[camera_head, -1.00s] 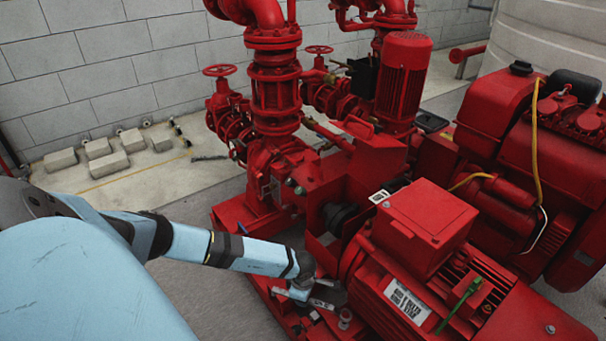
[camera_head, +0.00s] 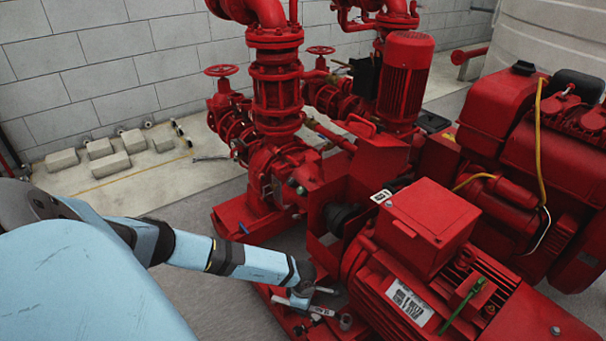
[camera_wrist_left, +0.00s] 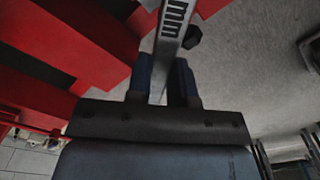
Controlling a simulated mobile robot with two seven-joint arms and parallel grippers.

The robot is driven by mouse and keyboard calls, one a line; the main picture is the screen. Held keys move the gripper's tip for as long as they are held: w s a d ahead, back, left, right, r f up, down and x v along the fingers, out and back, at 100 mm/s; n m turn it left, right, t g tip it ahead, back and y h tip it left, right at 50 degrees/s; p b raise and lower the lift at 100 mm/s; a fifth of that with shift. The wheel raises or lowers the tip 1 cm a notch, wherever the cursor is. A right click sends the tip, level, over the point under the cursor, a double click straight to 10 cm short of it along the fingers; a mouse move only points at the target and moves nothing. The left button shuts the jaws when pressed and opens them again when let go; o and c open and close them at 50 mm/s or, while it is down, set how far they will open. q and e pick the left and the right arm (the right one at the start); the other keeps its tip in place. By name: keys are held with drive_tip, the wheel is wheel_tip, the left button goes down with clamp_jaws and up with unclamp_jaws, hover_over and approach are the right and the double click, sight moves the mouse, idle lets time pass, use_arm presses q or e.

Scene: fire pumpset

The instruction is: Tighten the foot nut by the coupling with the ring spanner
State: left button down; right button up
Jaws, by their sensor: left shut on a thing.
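My left gripper (camera_head: 304,302) is low beside the red motor, near the base frame. In the left wrist view, its two blue fingers (camera_wrist_left: 164,82) are shut on the flat metal shank of the ring spanner (camera_wrist_left: 172,35), which carries printed marks. The spanner's ring end is out of that view. In the head view the spanner is small and partly hidden by the gripper. The dark coupling (camera_head: 343,216) sits between the pump and the motor. I cannot make out the foot nut with certainty. My right gripper is not in view.
The red motor (camera_head: 415,265) with its terminal box stands just right of the gripper. The red pump casing (camera_head: 275,170) and pipework stand behind. A small dark hexagonal piece (camera_wrist_left: 194,38) shows beside the spanner. Bare grey floor lies left of the base frame.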

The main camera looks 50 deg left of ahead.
use_arm(q)
drive_tip(key=shift+f+b, duration=0.95)
drive_tip(key=shift+f, duration=0.3)
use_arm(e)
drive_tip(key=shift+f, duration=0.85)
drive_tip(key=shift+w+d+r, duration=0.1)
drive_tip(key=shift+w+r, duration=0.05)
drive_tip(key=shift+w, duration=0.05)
use_arm(q)
drive_tip(key=shift+s+d+r+p, duration=0.1)
drive_tip(key=shift+s+d+p, duration=0.1)
drive_tip(key=shift+p, duration=0.2)
drive_tip(key=shift+s+n, duration=0.1)
drive_tip(key=shift+n, duration=0.2)
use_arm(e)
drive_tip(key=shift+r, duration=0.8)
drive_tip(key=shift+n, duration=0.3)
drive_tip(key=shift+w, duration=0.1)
